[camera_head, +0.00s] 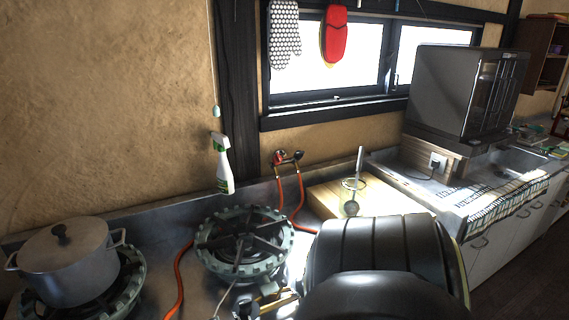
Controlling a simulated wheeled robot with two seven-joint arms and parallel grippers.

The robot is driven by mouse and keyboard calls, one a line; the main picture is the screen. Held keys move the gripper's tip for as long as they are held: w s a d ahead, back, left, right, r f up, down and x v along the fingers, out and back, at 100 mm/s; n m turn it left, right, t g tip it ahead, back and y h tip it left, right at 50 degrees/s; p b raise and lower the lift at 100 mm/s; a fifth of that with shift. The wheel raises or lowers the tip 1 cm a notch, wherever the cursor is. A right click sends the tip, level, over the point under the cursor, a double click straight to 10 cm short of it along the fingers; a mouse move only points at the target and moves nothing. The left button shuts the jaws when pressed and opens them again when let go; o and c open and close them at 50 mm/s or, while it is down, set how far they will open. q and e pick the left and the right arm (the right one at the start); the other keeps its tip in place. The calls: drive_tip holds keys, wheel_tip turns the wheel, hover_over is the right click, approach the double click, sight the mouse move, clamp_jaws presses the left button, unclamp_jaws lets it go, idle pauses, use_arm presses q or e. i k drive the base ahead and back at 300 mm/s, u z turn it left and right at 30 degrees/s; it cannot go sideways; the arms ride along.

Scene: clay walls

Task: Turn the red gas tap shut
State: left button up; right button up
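The gas tap (279,157) is on the clay wall above the steel counter, left of the wooden board. It has a small red part at its left and a dark knob (298,155) at its right. Orange-red hoses (280,194) run down from it to the counter. The tap is small in view, so I cannot tell its handle's exact angle. Neither gripper can be made out. A large dark ribbed shape (378,250) fills the bottom right and hides the counter behind it; I cannot tell surely what it is.
A ring burner (243,250) stands below the tap, with a lidded pot (70,262) on another burner at left. A spray bottle (222,165) hangs by the wall. A ladle (354,190) is at the wooden board (390,197). A dark oven (465,90) stands at right.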

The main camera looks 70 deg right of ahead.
sight(276, 159)
drive_tip(key=z, duration=3.9)
drive_tip(key=i, duration=0.45)
